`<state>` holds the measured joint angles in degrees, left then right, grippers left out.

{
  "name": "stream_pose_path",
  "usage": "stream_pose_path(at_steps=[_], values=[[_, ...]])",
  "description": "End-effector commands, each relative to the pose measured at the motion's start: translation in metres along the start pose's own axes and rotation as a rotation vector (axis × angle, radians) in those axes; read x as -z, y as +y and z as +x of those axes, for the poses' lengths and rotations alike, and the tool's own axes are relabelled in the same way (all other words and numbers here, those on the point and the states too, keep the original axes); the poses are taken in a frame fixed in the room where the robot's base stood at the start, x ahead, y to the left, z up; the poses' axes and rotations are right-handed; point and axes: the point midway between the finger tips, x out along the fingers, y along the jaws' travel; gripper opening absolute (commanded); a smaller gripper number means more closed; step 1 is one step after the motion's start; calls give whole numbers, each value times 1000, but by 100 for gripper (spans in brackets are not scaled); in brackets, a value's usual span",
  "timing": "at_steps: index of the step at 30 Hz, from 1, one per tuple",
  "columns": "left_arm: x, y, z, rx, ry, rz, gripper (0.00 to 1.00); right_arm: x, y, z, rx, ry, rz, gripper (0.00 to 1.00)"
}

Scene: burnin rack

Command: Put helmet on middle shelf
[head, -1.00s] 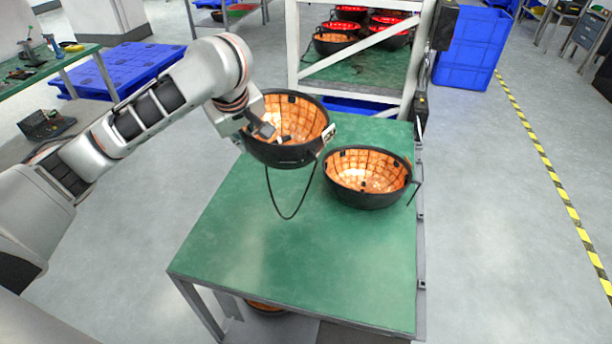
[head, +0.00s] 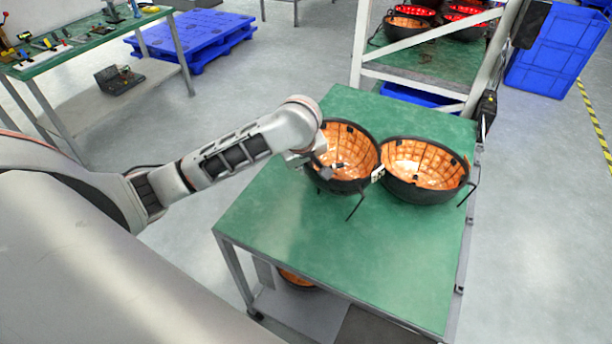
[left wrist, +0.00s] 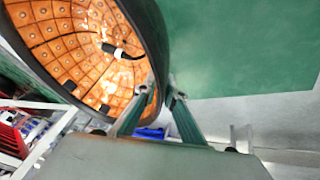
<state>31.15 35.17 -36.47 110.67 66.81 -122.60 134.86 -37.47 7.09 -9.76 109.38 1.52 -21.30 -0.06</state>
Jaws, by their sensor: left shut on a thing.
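A black helmet with an orange gridded inside (head: 345,155) is at the left of the green table, open side up and slightly tilted. My left gripper (head: 318,168) is shut on its left rim. The left wrist view shows the helmet (left wrist: 85,45) at the upper left, its wall between the fingers of the gripper (left wrist: 158,100). Whether its bottom touches the table is unclear. A second similar helmet (head: 425,165) sits right beside it. A white-framed rack (head: 415,78) behind has a green shelf with several helmets (head: 408,25), some lit red. My right gripper is out of view.
The front of the green table (head: 340,250) is clear. Another helmet (head: 297,278) sits on the level below the tabletop. Blue crates (head: 555,50) stand at the right of the rack. A workbench with tools (head: 85,35) and a blue pallet (head: 195,40) are at the left.

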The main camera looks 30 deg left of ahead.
Motion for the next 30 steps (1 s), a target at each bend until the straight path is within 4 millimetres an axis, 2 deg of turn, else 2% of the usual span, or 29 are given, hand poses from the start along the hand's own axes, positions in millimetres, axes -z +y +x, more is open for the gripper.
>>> stream_pose_path(at_steps=[6, 9, 21, 22, 23, 30], values=[[-11, -8, 27, 3, -1, -1, 0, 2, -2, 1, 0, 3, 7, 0], [-14, -10, 34, 0, 0, 0, 0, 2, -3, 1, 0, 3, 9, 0], [-16, -10, 38, 0, 0, 0, 0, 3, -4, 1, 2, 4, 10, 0], [-16, -11, 38, 2, 0, 1, 17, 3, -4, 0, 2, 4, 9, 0], [-16, -11, 38, 2, 0, 1, 25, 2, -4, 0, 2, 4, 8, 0], [-16, -11, 38, 2, -1, 1, 26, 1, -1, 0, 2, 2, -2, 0]])
